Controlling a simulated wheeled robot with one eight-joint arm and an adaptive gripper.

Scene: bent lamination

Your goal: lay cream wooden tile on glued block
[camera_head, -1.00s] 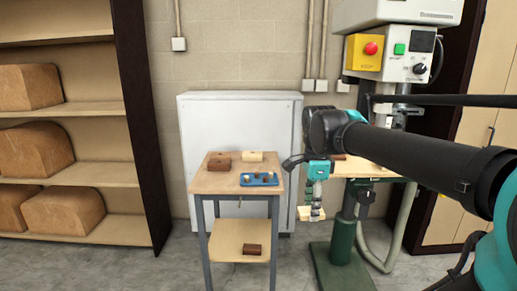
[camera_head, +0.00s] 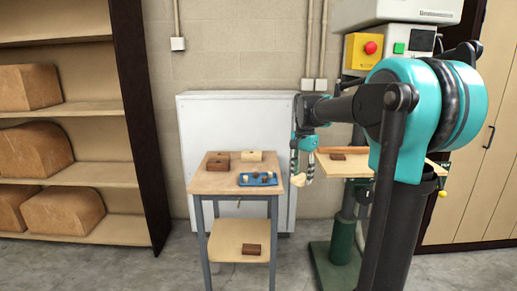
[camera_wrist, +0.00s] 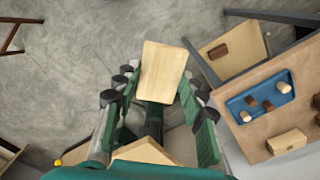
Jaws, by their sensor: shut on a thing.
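My gripper (camera_head: 303,162) is shut on the cream wooden tile (camera_head: 300,180) and holds it in the air, right of the small table. In the wrist view, the flat pale tile (camera_wrist: 163,70) sits between the green fingers of my gripper (camera_wrist: 158,92). Brown blocks show on the small table (camera_head: 218,161), on its lower shelf (camera_head: 252,249) and on the drill press table (camera_head: 338,156). I cannot tell which block has glue on it.
The small table (camera_head: 212,187) also bears a cream block (camera_head: 251,156) and a blue tray (camera_head: 245,181) with several small brown and cream pieces. The drill press (camera_head: 343,243) stands right of it. A white cabinet (camera_head: 238,112) stands behind. Shelves are at left.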

